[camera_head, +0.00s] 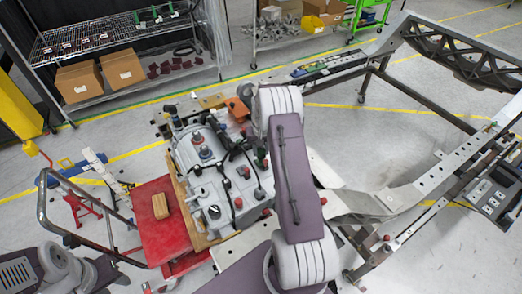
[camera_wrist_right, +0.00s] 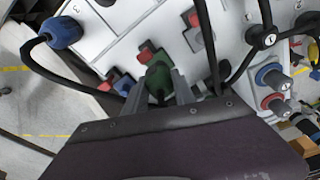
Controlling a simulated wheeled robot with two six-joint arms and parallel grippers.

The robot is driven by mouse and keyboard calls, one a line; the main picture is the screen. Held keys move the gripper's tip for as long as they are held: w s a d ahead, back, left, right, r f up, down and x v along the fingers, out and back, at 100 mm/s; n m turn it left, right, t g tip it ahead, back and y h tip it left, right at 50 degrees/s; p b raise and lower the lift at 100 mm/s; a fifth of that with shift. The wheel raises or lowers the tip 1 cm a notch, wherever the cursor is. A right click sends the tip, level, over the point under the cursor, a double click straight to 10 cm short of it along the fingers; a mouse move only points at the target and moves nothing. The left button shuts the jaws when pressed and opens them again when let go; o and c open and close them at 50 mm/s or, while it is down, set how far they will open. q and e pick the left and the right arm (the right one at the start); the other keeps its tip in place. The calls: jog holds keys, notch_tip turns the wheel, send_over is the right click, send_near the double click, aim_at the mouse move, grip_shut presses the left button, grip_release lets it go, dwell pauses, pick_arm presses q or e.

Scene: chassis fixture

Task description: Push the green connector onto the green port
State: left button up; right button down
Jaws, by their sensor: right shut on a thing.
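In the right wrist view, my right gripper (camera_wrist_right: 158,82) is shut on the green connector (camera_wrist_right: 159,85), which sits between its two grey fingers. The connector points at the pale panel of the unit. My left gripper is not in view.
In the right wrist view, red parts (camera_wrist_right: 194,40) and a blue connector (camera_wrist_right: 62,32) with a black cable sit nearby. Black cables (camera_wrist_right: 208,40) run close on the right. In the head view, the chassis frame (camera_head: 375,200) lies right and a red cart (camera_head: 160,225) left.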

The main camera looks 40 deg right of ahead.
jog(key=shift+f+b, duration=0.7)
jog(key=shift+f, duration=0.4)
jog(key=shift+f+b, duration=0.3)
jog(key=shift+f, duration=0.2)
jog(key=c, duration=0.9)
grip_release()
jog(key=shift+c, duration=0.2)
notch_tip(320, 180, up, 6)
jog(key=p, duration=0.4)
jog(key=shift+r+p, duration=0.15)
jog(key=shift+p, duration=0.2)
